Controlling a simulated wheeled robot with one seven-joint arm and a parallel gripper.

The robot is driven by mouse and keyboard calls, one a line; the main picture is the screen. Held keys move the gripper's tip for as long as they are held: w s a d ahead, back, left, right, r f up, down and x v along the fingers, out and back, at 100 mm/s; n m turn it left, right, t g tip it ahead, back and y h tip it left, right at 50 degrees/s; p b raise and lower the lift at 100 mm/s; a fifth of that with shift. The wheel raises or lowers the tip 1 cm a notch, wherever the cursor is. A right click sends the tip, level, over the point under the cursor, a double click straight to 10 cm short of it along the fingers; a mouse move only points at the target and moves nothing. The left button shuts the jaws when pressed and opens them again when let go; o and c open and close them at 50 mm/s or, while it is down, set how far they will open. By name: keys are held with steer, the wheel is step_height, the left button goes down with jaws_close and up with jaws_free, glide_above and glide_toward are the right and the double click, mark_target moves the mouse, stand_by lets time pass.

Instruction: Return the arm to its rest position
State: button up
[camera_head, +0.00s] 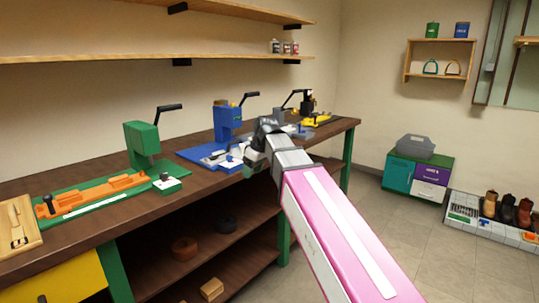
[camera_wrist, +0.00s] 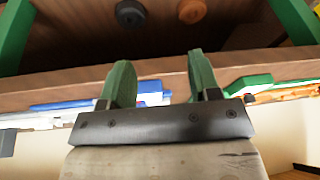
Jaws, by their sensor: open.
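My gripper (camera_head: 255,160) is at the end of my arm, which reaches from the lower right to the front edge of the workbench (camera_head: 75,223). In the wrist view my gripper (camera_wrist: 160,82) shows two green fingers set apart with nothing between them. The bench edge (camera_wrist: 60,98) runs behind the fingers in that view. The gripper is close to the blue press (camera_head: 227,122) and its blue base; whether it touches the bench cannot be told.
A green press (camera_head: 143,144) with an orange fixture (camera_head: 98,193) stands left on the bench. A yellow fixture (camera_head: 316,121) is at the far right end.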

steer(key=s+d+f+m+h, duration=0.1)
steer(key=s+d+f+m, duration=0.3)
steer(key=d+f, duration=0.4)
steer(key=s+d+f+m+h, duration=0.1)
steer(key=s+d+f+m, duration=0.3)
steer(key=d+f, duration=0.5)
steer(key=s+d+f+m+g+h, duration=0.1)
steer(key=s+d+f+m, duration=0.2)
steer(key=d+f, duration=0.5)
step_height(320, 180, down, 10)
steer(key=shift+s+d+r+m, duration=0.15)
steer(key=shift+s+r+m, duration=0.1)
steer(key=shift+s+m, duration=0.2)
